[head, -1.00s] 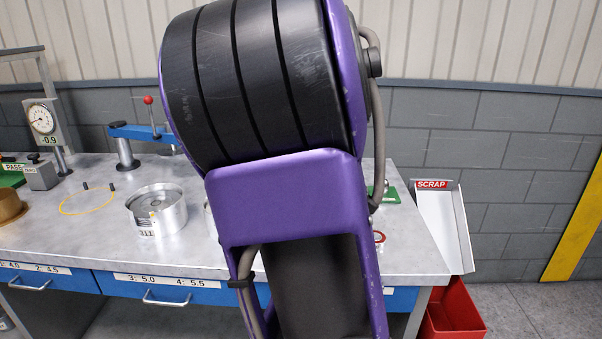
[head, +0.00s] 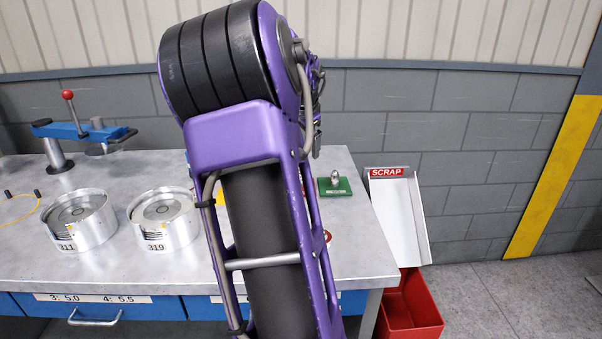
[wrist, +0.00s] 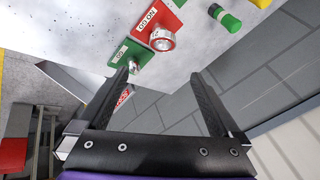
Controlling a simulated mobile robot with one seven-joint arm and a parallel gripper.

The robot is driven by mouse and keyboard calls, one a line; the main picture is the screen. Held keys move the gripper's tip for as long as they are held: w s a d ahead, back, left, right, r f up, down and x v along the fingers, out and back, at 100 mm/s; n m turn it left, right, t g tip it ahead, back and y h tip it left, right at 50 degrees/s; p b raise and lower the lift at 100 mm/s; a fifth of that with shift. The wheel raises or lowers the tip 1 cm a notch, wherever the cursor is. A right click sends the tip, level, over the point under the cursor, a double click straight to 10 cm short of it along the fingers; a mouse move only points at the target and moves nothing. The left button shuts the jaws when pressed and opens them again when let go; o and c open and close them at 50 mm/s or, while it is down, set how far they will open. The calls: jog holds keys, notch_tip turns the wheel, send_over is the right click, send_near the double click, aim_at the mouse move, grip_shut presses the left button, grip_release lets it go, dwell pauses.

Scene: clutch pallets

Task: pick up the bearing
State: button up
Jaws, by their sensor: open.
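I cannot pick out a bearing with certainty in either view. My gripper (wrist: 160,76) is open and empty in the wrist view, its two black fingers wide apart. Beyond its fingertips a metal ring-shaped piece (wrist: 163,40) stands on a red plate marked NO GO (wrist: 148,19). A green plate marked GO (wrist: 119,54) with a small metal piece on it is close to the left fingertip. In the head view the green plate (head: 343,188) is on the right of the bench, and my purple arm hides the bench behind it and my gripper's fingers.
Two round metal housings, marked 311 (head: 84,230) and 319 (head: 172,226), stand on the bench (head: 110,272). A blue lever press (head: 75,131) is at the back left. A white SCRAP chute (head: 398,215) and red bin (head: 412,308) stand right of the bench. A green cylinder (wrist: 230,22) is upper right.

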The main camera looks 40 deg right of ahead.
jog(key=shift+w+a+b+x, duration=0.15)
jog(key=shift+b+x, duration=0.3)
jog(key=shift+x, duration=3.6)
jog(key=shift+w+a+b+x, duration=0.1)
jog(key=shift+b+x, duration=0.3)
jog(key=shift+x, duration=3.6)
jog(key=shift+c, duration=0.2)
